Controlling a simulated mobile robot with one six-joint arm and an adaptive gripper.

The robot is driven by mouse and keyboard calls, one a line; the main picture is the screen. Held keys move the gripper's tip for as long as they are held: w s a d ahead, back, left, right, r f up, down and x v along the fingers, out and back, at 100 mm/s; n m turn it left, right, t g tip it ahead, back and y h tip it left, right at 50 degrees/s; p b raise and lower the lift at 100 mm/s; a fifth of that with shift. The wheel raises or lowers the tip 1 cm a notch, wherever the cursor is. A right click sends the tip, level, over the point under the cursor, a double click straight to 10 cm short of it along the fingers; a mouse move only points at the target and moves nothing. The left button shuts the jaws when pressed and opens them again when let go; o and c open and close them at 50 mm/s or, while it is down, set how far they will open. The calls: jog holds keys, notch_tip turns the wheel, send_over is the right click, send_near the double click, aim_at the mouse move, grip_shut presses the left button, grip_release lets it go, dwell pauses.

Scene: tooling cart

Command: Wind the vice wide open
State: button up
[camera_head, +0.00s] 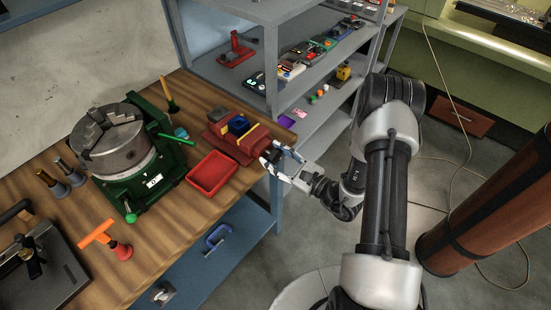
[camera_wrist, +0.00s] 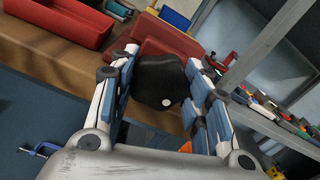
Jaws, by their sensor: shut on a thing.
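The red vice (camera_head: 238,151) sits at the right end of the wooden bench, with yellow strips at its jaws and a blue block (camera_head: 238,126) between them. In the wrist view, part of the vice (camera_wrist: 162,36) shows behind a black rounded knob (camera_wrist: 158,82) with a white dot. My gripper (camera_head: 277,157) is at the vice's right end, at the bench edge. In the wrist view my gripper (camera_wrist: 161,76) has its fingers on both sides of the knob, shut on it. The knob hides its joint with the vice.
A red tray (camera_head: 212,174) lies left of the vice. A green rotary table with a grey chuck (camera_head: 118,150) stands further left. A grey shelf unit (camera_head: 262,75) rises close behind the vice. The floor right of the bench is open around my arm.

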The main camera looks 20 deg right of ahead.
jog(key=o, duration=1.1)
jog(key=shift+c, duration=0.2)
jog(key=v, duration=1.2)
